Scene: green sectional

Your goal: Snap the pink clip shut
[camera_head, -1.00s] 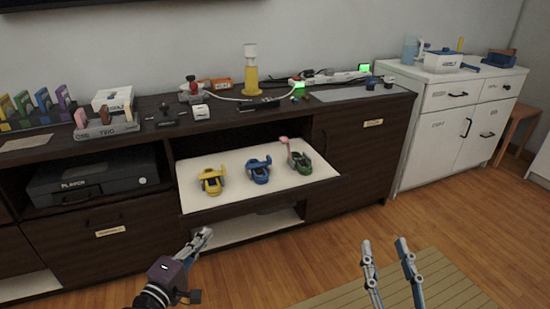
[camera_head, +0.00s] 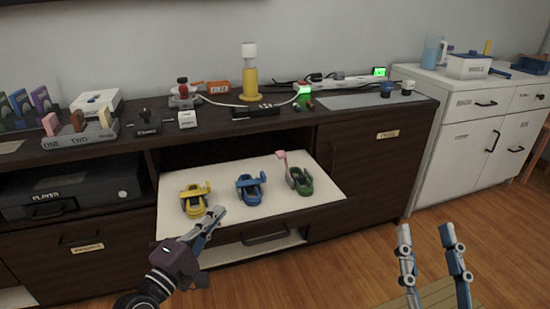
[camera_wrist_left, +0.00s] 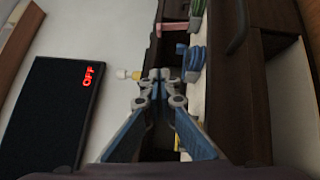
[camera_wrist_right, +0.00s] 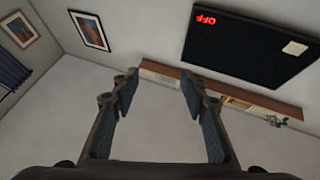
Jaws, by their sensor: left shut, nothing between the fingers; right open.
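A clip with a green body (camera_head: 301,181) and a raised pink lever (camera_head: 282,160) stands at the right on the white pull-out shelf (camera_head: 325,198). The lever tilts up and is open. It also shows at the top of the left wrist view (camera_wrist_left: 174,27). My left gripper (camera_head: 217,213) is shut and empty, in front of the shelf's left part near the yellow clip, well left of the pink lever. My right gripper (camera_head: 428,236) is open and empty, low at the right, away from the shelf.
A yellow clip (camera_head: 194,199) and a blue clip (camera_head: 249,189) stand on the same shelf, left of the pink one. The dark cabinet top (camera_head: 340,108) above holds a yellow bottle-like object (camera_head: 249,83), cables and small items. The floor in front is clear.

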